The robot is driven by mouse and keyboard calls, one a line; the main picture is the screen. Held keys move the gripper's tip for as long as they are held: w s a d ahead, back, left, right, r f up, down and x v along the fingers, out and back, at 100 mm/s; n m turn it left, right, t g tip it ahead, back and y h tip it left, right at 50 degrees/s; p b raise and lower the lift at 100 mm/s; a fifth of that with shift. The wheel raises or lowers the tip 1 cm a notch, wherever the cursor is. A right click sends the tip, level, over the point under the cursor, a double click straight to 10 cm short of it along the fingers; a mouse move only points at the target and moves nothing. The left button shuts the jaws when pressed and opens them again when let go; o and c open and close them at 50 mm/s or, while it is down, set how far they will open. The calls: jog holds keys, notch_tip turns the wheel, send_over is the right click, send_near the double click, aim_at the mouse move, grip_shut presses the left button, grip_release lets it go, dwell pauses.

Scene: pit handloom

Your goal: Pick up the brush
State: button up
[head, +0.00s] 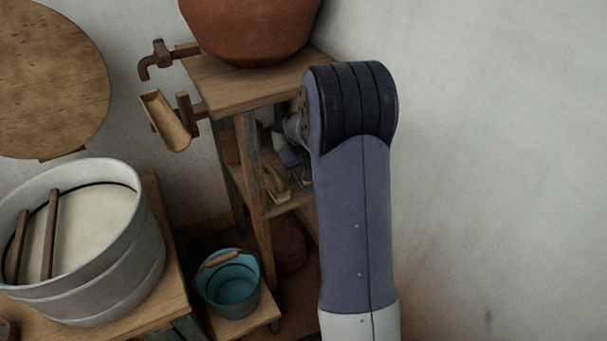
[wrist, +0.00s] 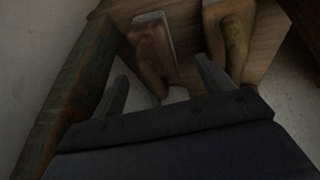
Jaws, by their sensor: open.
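Two brush-like wooden things lie side by side on a wooden shelf. In the wrist view, one is a darker brown block (wrist: 152,46) with a pale edge, and the other is a tan piece (wrist: 234,40) with a pale part beside it. I cannot tell for certain which is the brush. In the head view, a tan brush-like thing (head: 274,183) shows on the shelf, left of my arm. My gripper (wrist: 160,73) is open, with its fingers apart and pointing toward the darker block; nothing is between them. In the head view my arm hides most of the gripper.
The shelf (wrist: 188,86) is inside a stand with a wooden top (head: 235,88), which bears a clay pot (head: 250,28). A stand post (wrist: 68,95) runs close on the left. A blue bucket (head: 228,284) and a large grey tub (head: 145,255) stand left. A white wall is right.

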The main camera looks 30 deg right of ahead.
aim_at(302, 167)
jog(key=shift+w+d, duration=0.35)
jog(key=shift+w, duration=0.55)
jog(key=b+x, duration=0.1)
jog(key=x, duration=0.4)
jog(key=shift+s, duration=0.1)
jog(key=shift+c, duration=0.5)
jog(key=c, duration=1)
jog(key=shift+c, duration=0.2)
jog(key=shift+r, duration=0.1)
